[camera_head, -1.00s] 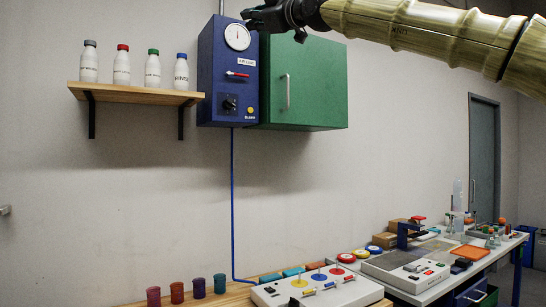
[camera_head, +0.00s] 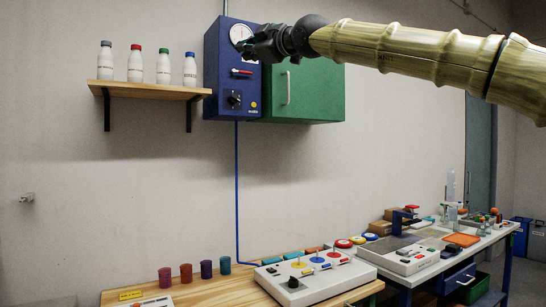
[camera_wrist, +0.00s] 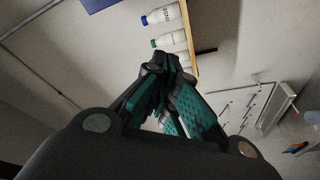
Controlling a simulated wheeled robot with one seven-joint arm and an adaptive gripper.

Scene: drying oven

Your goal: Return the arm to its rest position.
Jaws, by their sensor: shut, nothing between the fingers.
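My arm (camera_head: 410,48) reaches in from the upper right in the head view. My gripper (camera_head: 250,46) is at its left end, in front of the oven's dial and upper front. It is shut and empty. In the wrist view my gripper's fingers (camera_wrist: 158,70) come together near the middle. The blue drying oven (camera_head: 222,70) hangs on the wall with its dial (camera_head: 239,33) partly behind the gripper. Whether the gripper touches the oven cannot be told.
A green cabinet (camera_head: 318,95) adjoins the oven. A shelf (camera_head: 150,91) with several white bottles (camera_head: 135,64) is to the left. Below, a wooden table (camera_head: 215,290) holds several cups (camera_head: 186,273) and a control box (camera_head: 305,277). The wall between is bare apart from a blue cable (camera_head: 237,190).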

